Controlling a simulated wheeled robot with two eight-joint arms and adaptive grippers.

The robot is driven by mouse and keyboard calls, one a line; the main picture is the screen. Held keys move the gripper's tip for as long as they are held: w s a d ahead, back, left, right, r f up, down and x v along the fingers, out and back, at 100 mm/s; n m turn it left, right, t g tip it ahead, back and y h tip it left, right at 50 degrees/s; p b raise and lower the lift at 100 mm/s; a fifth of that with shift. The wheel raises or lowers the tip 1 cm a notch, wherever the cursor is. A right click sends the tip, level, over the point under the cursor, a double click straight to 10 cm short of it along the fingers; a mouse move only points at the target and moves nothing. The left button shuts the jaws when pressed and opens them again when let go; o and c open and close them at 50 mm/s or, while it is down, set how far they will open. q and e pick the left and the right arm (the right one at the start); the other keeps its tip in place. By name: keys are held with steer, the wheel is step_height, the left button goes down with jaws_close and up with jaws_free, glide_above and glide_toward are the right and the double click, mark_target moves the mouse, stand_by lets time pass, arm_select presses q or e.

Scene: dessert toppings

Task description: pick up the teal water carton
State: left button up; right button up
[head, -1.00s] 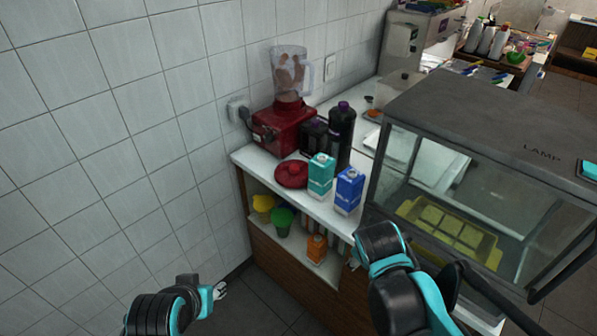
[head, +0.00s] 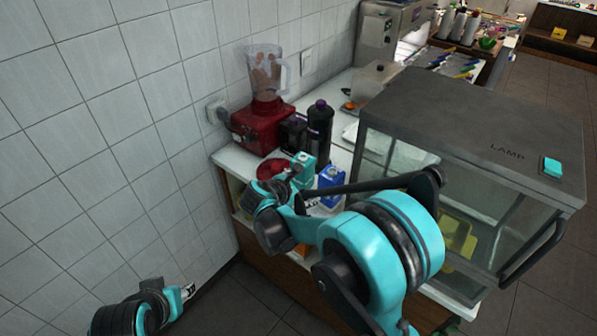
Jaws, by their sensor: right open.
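The teal water carton (head: 304,163) stands on the white counter, with its top showing and its lower part hidden behind my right arm. My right gripper (head: 293,176) is open and right at the carton's near left side. I cannot tell whether its fingers touch the carton. The blue carton (head: 331,180) stands close to the right of the teal one, partly covered by my arm. My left gripper (head: 188,291) is low at the lower left, away from the counter, and its opening is too small to tell.
A red lid-like disc (head: 269,168) lies left of the carton. A red blender (head: 262,125) and dark bottles (head: 319,130) stand behind it. A glass display case (head: 470,115) fills the right side. A tiled wall (head: 110,130) bounds the left.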

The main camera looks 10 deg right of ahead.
mark_target(298, 181)
steer(key=w+a+n, duration=0.1)
steer(key=w+f+n+h, duration=0.1)
steer(key=w+a+n+t+p, duration=0.1)
steer(key=n, duration=0.1)
steer(key=shift+w+a+f+h, duration=0.3)
steer(key=shift+w+f+h, duration=0.05)
steer(key=shift+f+h, duration=0.05)
steer(key=shift+w+a+f+n, duration=0.3)
steer(key=shift+w+f+n, duration=0.1)
steer(key=shift+n, duration=0.1)
steer(key=shift+w+d+f+h, duration=0.15)
steer(key=shift+w+d+f, duration=0.2)
steer(key=shift+d, duration=0.1)
steer(key=shift+w+d+f+h, duration=0.15)
steer(key=shift+w+d+f, duration=0.05)
steer(key=shift+w+d, duration=0.2)
steer(key=b+x, duration=0.2)
steer(key=x, duration=0.3)
steer(key=shift+w, duration=0.35)
steer(key=shift+a+r, duration=0.1)
steer(key=shift+r, duration=0.05)
steer(key=shift+c, duration=1.2)
steer(key=c, duration=1.3)
